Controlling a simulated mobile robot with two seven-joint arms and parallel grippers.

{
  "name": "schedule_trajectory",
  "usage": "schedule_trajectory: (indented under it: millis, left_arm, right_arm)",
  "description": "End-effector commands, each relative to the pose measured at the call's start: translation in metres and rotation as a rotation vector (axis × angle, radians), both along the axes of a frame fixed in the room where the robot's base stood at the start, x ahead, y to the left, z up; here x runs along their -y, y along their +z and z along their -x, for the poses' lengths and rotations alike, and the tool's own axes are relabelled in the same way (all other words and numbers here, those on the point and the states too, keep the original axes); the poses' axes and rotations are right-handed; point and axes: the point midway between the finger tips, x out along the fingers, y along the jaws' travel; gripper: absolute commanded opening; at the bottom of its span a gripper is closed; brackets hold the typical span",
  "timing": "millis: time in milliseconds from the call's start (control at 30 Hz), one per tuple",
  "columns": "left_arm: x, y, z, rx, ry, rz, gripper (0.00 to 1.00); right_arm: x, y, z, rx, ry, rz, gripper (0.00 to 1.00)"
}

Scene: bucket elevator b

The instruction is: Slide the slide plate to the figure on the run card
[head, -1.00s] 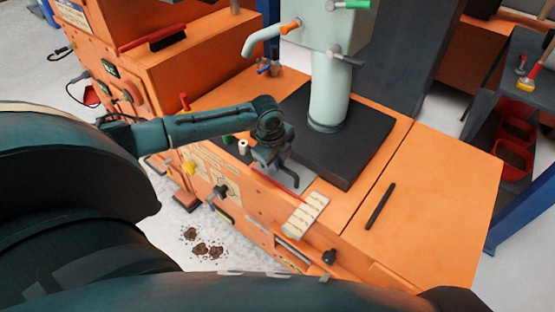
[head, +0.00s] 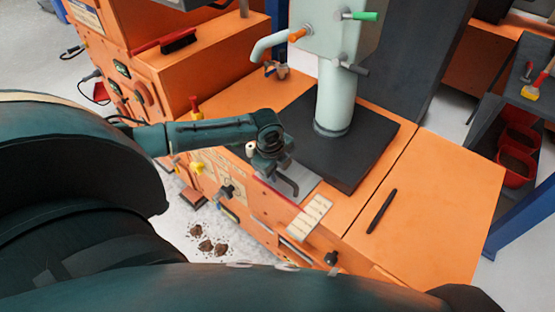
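A grey plate (head: 305,182), which looks like the slide plate, lies beside the black base block on the orange bench, partly hidden by my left gripper. A red strip (head: 290,200) runs along its near side. A cream strip with marks (head: 311,213) lies at its right end; its figures are too small to read. My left gripper (head: 284,188) points down over the grey plate, with its dark fingers at or just above it. I cannot tell whether the fingers touch the plate or how far they are apart. No readable run card shows. My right gripper is not in view.
A pale green column (head: 334,95) stands on the black block (head: 365,150) behind my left gripper. A black pen-like bar (head: 381,211) lies on the clear orange top at right. A brush (head: 178,41) lies at upper left. Knobs (head: 227,191) stick out of the front panel.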

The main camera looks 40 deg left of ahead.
Motion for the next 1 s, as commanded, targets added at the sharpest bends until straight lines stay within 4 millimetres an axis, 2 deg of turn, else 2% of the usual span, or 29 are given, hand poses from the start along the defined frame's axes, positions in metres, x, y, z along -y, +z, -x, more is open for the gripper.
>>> schedule_trajectory:
  millis: [167,267,400,700,833,1000]
  left_arm:
    - [0.0,0.002,0.0,0.001,0.0,0.0,0.35]
    - [0.0,0.012,0.001,0.002,0.0,0.001,0.35]
    - [-0.001,0.038,0.006,0.004,-0.002,-0.001,0.35]
    - [-0.002,0.102,0.019,0.002,0.0,-0.001,0.35]
    - [-0.002,0.119,0.023,0.002,-0.001,0.0,0.35]
    - [-0.002,0.129,0.025,0.001,0.0,0.0,0.35]
  right_arm:
    - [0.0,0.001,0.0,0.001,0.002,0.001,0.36]
    - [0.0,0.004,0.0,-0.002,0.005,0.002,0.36]
    - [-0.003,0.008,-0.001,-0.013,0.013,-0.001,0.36]
    - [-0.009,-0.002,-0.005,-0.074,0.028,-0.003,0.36]
    - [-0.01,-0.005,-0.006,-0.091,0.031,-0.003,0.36]
    - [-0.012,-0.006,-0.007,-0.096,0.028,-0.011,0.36]
